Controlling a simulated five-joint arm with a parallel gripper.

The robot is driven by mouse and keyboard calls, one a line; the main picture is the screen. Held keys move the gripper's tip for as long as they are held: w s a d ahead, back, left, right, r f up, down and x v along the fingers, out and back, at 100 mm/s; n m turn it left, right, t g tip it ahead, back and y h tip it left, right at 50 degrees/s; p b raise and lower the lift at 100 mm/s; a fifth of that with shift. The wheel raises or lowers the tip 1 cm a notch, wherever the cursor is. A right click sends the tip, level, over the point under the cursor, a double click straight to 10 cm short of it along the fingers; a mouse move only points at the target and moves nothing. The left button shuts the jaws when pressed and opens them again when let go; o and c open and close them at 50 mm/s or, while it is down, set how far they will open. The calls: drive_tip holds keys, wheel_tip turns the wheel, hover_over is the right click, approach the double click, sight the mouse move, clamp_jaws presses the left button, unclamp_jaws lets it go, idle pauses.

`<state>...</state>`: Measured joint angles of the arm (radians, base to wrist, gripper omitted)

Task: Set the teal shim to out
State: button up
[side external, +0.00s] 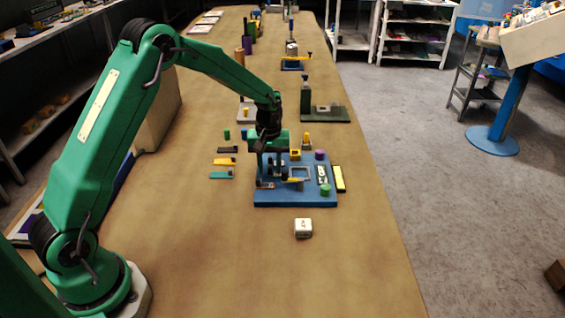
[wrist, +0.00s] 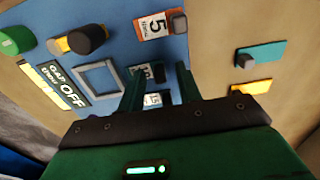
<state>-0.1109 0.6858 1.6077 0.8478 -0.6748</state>
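The teal shim (side external: 221,175) is a flat teal strip with a dark knob, lying on the tabletop left of the blue board (side external: 295,199) in the side view. In the wrist view the teal shim (wrist: 262,51) is at the upper right, off the board's edge. My gripper (side external: 271,174) is over the left part of the board, to the right of the shim and apart from it. In the wrist view its two fingers (wrist: 160,92) are spread, with numbered tiles seen between them. I see nothing held. Whether the fingertips touch the board I cannot tell.
A yellow shim (side external: 223,162) lies beside the teal one. The board carries a grey square frame (wrist: 100,79), an orange tile marked 5 (wrist: 155,25), an OFF plate (wrist: 62,85) and several pegs. A white cube (side external: 303,228) sits in front. The near tabletop is clear.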

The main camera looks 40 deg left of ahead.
sight(258, 175)
clamp_jaws()
drive_tip(key=shift+s+a, duration=1.25)
unclamp_jaws()
drive_tip(key=shift+r, duration=0.1)
wheel_tip(258, 175, up, 8)
drive_tip(key=shift+f, duration=0.2)
drive_tip(key=shift+r, duration=0.15)
